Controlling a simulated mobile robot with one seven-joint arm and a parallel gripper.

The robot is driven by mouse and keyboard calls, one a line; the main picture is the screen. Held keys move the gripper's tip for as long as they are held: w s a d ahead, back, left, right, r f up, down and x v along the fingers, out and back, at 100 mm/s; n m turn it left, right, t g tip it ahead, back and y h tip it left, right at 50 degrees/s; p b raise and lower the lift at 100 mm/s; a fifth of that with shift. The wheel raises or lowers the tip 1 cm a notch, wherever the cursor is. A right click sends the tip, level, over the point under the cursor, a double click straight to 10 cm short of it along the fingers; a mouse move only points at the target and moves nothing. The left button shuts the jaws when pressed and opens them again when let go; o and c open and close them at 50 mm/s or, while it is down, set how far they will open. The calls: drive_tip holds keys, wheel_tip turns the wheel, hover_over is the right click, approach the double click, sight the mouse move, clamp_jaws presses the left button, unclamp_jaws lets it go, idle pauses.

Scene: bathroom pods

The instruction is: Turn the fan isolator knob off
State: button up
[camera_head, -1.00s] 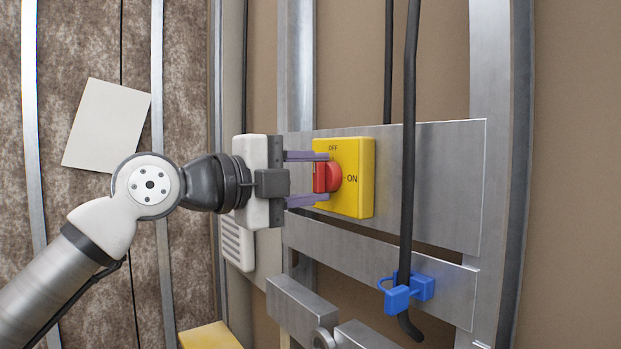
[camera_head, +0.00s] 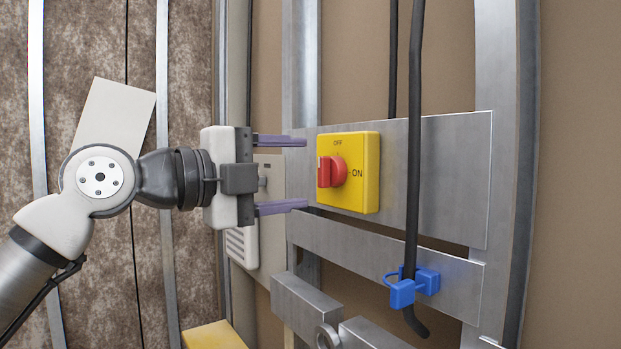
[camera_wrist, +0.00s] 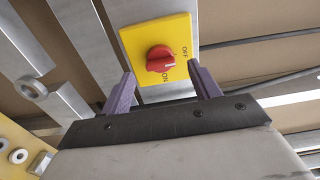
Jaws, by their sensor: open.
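The fan isolator is a yellow box (camera_head: 366,172) with a red knob (camera_head: 331,171), fixed to a metal plate. In the head view the knob's grip stands upright, in line with OFF at the top; ON is at the right. The wrist view shows the knob (camera_wrist: 160,60) with its white mark towards the OFF side. My gripper (camera_head: 306,173) is open and empty, to the left of the box in the head view. Its purple fingers are apart and clear of the knob, one above and one below its height. Nothing hides the knob.
A black cable (camera_head: 412,150) hangs in front of the plate, right of the box, with a blue clip (camera_head: 410,287) low on it. Metal brackets (camera_head: 305,303) stick out below. A pale switch box (camera_head: 270,187) is behind my gripper.

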drive_tip(key=b+v, duration=0.1)
drive_tip(key=v, duration=0.8)
drive_tip(key=shift+a, duration=0.15)
